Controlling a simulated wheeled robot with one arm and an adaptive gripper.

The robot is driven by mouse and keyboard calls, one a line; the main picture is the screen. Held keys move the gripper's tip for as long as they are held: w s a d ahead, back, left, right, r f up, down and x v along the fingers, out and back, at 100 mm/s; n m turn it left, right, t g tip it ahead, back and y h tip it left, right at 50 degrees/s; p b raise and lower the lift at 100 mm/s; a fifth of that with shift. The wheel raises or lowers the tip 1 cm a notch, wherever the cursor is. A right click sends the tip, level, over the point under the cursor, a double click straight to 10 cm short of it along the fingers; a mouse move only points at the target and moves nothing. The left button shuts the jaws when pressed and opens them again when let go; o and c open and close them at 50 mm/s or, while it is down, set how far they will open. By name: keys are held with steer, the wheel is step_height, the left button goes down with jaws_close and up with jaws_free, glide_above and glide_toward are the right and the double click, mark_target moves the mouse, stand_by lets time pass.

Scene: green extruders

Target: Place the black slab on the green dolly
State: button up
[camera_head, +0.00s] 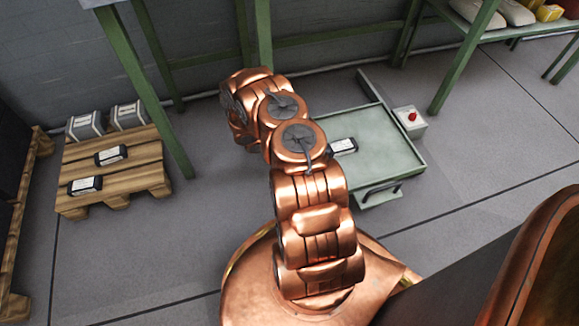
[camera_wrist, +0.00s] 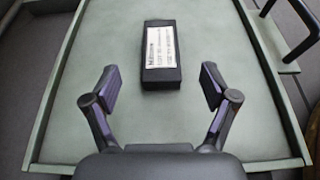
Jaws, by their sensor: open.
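A black slab (camera_wrist: 162,75) with a white label lies flat on the green dolly (camera_wrist: 215,20) in the wrist view. The slab also shows in the head view (camera_head: 344,146), on the left part of the dolly (camera_head: 385,150). My gripper (camera_wrist: 160,84) is open in the wrist view, its two fingers apart and the slab's near end between and ahead of them, touching neither finger. In the head view my gripper is hidden behind my copper arm. Two more black slabs with white labels, one in the middle (camera_head: 111,155) and one at the front (camera_head: 85,185), lie on a wooden pallet (camera_head: 140,182).
Two grey boxes (camera_head: 86,124) (camera_head: 128,114) stand at the pallet's back. Green table legs (camera_head: 150,85) stand between pallet and dolly. A grey box with a red button (camera_head: 408,118) is beside the dolly. Most of the dolly's deck is bare.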

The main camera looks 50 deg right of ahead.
steer(key=s+a+r+m+g+y, duration=0.15)
steer(key=a+r+m, duration=0.35)
steer(key=r, duration=0.8)
steer(key=s+a+r+m+y, duration=0.1)
steer(key=a+r+m+y, duration=0.15)
steer(key=a+r, duration=0.8)
steer(key=s+a+r+m+t+y, duration=0.1)
steer(key=s+a+r, duration=0.3)
steer(key=a, duration=0.5)
steer(key=s+a+r+m+t+y, duration=0.2)
steer(key=s+a+r+y, duration=0.2)
steer(key=a, duration=0.6)
steer(key=s+a+r+m+t+y, duration=0.1)
steer(key=s+a+r+y, duration=0.1)
steer(key=s+a+r, duration=0.4)
steer(key=a+r, duration=0.1)
steer(key=a, duration=0.2)
steer(key=shift+s+a+t+y, duration=0.15)
steer(key=shift+a+t+y, duration=0.2)
steer(key=shift+y, duration=0.05)
